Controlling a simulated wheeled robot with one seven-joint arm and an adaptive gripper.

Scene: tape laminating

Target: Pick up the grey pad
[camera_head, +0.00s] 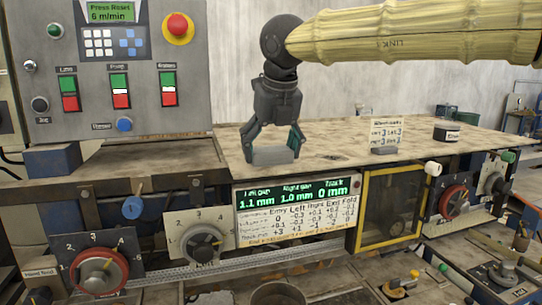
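The grey pad (272,156) is a small flat block lying on the worn tabletop (330,150), near its front edge. My gripper (272,150) points down over it with the fingers spread wide, one at each side of the pad. The fingertips are low, at about the height of the pad. Whether they touch its sides is too small to tell. The top of the pad shows between the fingers.
A control panel (110,70) rises at the left. A lit display (297,192) sits below the front edge.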

